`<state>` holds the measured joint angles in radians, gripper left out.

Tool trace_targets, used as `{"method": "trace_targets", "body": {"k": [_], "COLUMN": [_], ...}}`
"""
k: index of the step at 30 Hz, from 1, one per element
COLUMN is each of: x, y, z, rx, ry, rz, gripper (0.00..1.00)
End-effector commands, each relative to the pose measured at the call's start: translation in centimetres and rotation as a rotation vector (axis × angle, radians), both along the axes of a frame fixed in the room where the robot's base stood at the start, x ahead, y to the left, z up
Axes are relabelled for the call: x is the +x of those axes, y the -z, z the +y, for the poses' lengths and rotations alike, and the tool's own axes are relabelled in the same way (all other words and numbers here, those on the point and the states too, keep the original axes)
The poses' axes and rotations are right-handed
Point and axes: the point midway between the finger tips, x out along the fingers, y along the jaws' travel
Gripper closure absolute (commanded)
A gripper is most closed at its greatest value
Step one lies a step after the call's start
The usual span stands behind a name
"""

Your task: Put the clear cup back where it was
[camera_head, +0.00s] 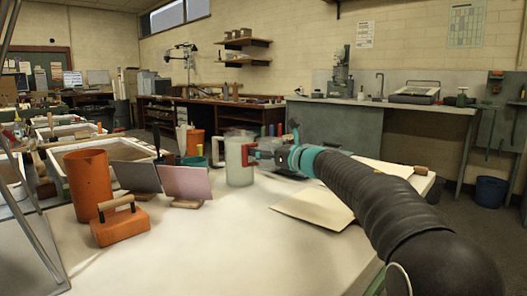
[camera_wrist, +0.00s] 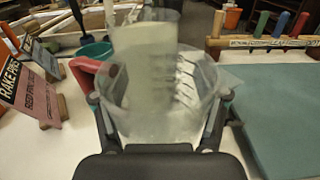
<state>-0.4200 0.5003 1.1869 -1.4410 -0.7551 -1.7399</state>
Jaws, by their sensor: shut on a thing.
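My gripper (camera_head: 262,154) is at the middle of the pale table, and its fingers also show in the wrist view (camera_wrist: 160,115). It is shut on the clear cup (camera_wrist: 190,98), a wide see-through vessel between the fingers. A taller frosted jug (camera_head: 239,165) stands beside my gripper in the head view. A frosted, marked vessel (camera_wrist: 145,40) shows behind and through the clear cup. The cup's base is hidden, so I cannot tell whether it touches the table.
A pink sign (camera_head: 187,183) and a grey one stand left of the jug. An orange pitcher (camera_head: 88,182) and an orange wood-handled block (camera_head: 119,225) are farther left. A teal cup (camera_wrist: 96,52) is close by. Cream sheets (camera_head: 310,208) lie right, under my arm. The front-middle table is clear.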

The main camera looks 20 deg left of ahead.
Motion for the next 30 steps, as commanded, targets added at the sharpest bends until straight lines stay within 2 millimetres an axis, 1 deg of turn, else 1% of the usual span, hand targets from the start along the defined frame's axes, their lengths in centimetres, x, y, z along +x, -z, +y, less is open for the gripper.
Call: {"method": "trace_targets", "body": {"k": [1,15,20,30], "x": [0.0,0.0,0.0,0.0], "y": [0.7,5.2,5.8,5.8], "z": [0.0,0.0,0.0,0.0], "rx": [0.000,0.000,0.001,0.000], "ry": [0.000,0.000,0.000,0.000], "rz": [0.001,0.001,0.001,0.000], "gripper": [0.71,0.71,0.71,0.71]}}
